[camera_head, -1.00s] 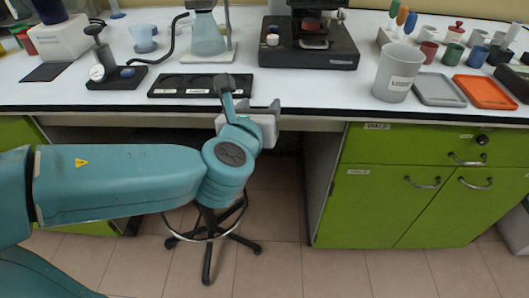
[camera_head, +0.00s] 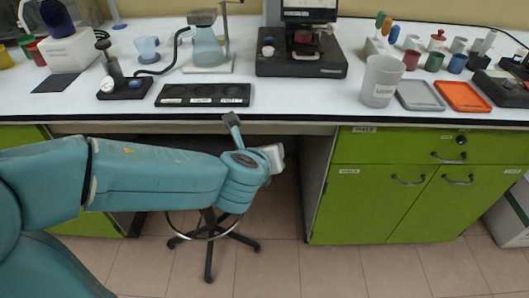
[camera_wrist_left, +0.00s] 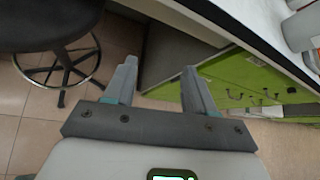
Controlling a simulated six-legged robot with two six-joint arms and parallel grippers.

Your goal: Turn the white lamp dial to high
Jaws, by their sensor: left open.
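A black microscope (camera_head: 303,58) stands at the back of the white bench. A small white knob (camera_head: 267,50) sits on the left part of its black base; I take it to be the lamp dial, and its setting is too small to read. My left gripper (camera_head: 276,156) is in front of the bench edge and below its top, well apart from the knob. In the left wrist view, its two grey fingers (camera_wrist_left: 159,66) are spread with nothing between them. My right gripper is not in view.
A black tray (camera_head: 203,95) lies near the front edge, with a flask stand (camera_head: 208,68) behind it. A grey-white beaker (camera_head: 381,80) and two shallow trays stand to the right. Green cabinets (camera_head: 400,205) and a stool (camera_head: 210,235) are below. The bench front between tray and beaker is clear.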

